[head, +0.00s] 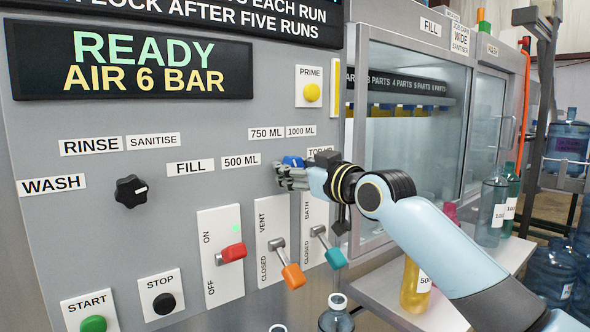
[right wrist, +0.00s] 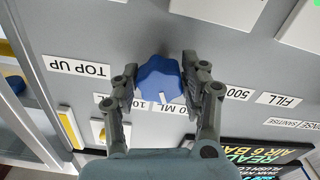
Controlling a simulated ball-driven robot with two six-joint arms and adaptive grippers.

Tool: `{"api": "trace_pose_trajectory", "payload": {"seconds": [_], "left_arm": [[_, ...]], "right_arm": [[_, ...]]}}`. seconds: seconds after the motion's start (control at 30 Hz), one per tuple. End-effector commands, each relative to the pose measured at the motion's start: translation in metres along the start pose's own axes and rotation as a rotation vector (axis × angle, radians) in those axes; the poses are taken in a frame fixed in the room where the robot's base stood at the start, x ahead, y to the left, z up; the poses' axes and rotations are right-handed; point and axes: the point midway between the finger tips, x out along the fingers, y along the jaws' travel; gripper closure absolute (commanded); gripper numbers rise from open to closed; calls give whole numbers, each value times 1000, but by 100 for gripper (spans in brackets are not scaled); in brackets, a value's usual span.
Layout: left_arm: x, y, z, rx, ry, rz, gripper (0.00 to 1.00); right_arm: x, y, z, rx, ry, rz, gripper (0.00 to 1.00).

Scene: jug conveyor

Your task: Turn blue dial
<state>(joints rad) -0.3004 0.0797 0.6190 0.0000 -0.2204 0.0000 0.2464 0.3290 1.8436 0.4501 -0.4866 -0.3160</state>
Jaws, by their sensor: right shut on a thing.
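The blue dial (head: 292,161) is on the grey machine panel, mostly hidden behind my right gripper in the head view. In the right wrist view the lobed blue dial (right wrist: 160,79) shows clearly between the two fingers. My right gripper (head: 283,176) reaches in from the right. It is shut on the dial, with one finger on each side, as the right wrist view (right wrist: 160,85) shows. The labels around the dial read 500 ML (head: 240,161), 750 ML (head: 266,133), 1000 ML (head: 301,131) and TOP UP, partly covered in the head view. My left gripper is not in view.
A black dial (head: 131,191) sits to the left. Below are a red lever (head: 232,253), an orange lever (head: 292,275) and a teal lever (head: 335,257), close under my right arm. A yellow bottle (head: 415,287) stands on the shelf behind the arm.

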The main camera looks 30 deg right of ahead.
Motion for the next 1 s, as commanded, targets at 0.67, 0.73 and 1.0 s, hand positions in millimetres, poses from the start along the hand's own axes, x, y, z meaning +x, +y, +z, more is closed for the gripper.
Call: {"api": "trace_pose_trajectory", "payload": {"seconds": [0.67, 0.73, 1.0], "left_arm": [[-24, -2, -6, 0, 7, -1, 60], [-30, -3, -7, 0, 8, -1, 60], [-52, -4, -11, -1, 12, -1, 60]], "right_arm": [[0, 0, -3, 180, -2, 0, 88], [0, 0, -3, 239, -3, 0, 88], [0, 0, -3, 483, -2, 0, 88]]}}
